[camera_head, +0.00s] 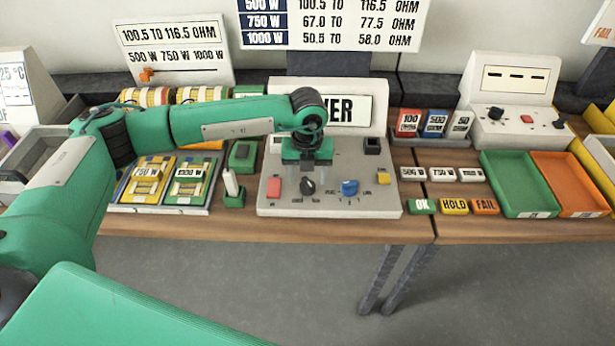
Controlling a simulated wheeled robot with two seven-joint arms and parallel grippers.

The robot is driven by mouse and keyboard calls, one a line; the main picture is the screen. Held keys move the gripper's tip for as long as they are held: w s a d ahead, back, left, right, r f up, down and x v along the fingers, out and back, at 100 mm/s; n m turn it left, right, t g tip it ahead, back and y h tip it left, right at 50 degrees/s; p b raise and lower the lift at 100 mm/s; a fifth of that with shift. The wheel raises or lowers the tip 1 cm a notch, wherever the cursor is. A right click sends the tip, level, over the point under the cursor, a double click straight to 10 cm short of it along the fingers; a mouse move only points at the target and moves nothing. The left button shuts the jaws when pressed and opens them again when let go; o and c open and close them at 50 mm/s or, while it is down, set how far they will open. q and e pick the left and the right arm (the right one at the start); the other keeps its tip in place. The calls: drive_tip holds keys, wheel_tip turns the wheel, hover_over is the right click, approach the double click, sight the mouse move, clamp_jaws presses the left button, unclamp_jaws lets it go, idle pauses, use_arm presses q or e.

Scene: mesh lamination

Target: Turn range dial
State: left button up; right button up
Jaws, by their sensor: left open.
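A grey meter box (330,208) stands on the bench, with a sign behind it that my arm partly covers. Its sloped panel carries a red button (274,187), a black dial (308,186) and a blue dial (349,187). The dial labels are too small to read, so I cannot tell which one is the range dial. My left gripper (307,169) points down over the panel, open, just behind and above the black dial. I cannot tell whether its fingers touch the panel. My right gripper is out of view.
Left of the box are a white pen-like piece in a green holder (234,199) and a tray of heater cards (160,210). At right are OK, HOLD and FAIL tags (454,206), a green tray (488,206) and an orange tray (540,208). The bench's front edge lies close before the box.

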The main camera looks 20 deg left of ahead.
use_arm(q)
drive_tip(key=shift+f, duration=1.25)
drive_tip(key=shift+c, duration=0.9)
drive_tip(key=c, duration=0.8)
drive_tip(key=shift+f, duration=0.1)
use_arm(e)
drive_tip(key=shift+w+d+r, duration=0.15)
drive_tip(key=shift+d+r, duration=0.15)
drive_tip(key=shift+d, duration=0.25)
